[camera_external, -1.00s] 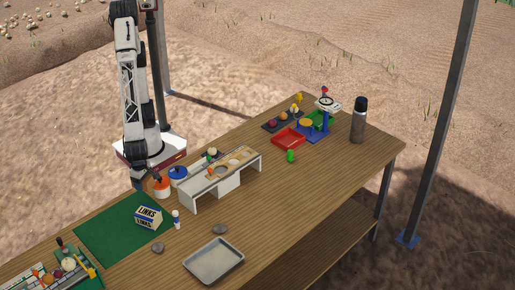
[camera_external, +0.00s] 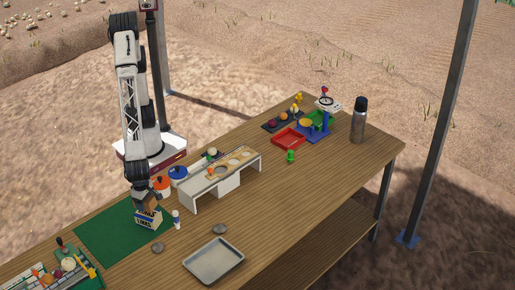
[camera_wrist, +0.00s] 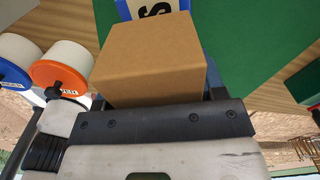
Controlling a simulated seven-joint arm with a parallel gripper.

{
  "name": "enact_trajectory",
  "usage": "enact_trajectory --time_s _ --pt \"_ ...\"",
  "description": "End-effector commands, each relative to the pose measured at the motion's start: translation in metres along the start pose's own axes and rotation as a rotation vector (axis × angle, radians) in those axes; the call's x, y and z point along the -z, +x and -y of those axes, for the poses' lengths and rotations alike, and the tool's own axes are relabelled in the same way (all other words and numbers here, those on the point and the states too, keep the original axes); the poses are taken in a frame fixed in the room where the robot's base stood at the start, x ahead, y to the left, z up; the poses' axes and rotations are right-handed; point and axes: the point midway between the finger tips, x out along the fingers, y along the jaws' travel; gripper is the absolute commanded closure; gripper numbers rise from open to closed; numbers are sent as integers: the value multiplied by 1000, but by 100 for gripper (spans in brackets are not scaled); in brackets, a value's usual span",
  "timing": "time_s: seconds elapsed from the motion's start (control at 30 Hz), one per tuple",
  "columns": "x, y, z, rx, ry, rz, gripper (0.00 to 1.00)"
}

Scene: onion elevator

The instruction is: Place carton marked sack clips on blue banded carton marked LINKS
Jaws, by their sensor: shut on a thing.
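The white LINKS carton (camera_external: 147,220) with blue bands stands on the green mat (camera_external: 104,235) in the external view. My gripper (camera_external: 149,199) is directly above or at its top and partly covers it. In the wrist view my gripper (camera_wrist: 158,98) is shut on a plain brown carton (camera_wrist: 148,58). No marking shows on its visible faces. Part of the LINKS carton (camera_wrist: 152,7) shows just beyond the brown carton, with a blue edge and a black letter. I cannot tell whether the two cartons touch.
An orange-lidded pot (camera_external: 161,185) and a blue-lidded pot (camera_external: 178,173) stand close behind my gripper. A white stand (camera_external: 222,180) is to the right. A small white bottle (camera_external: 176,220) stands right beside the LINKS carton. A grey tray (camera_external: 214,262) lies in front.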

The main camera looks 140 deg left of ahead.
Motion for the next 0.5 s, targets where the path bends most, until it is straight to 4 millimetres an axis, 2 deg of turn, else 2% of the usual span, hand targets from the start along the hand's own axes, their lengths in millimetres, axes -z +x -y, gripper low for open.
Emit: enact_trajectory --time_s 0.37,0.5 --pt "-1 1 1 0 0 0 64" --pt "0 11 1 -1 0 -1 64"
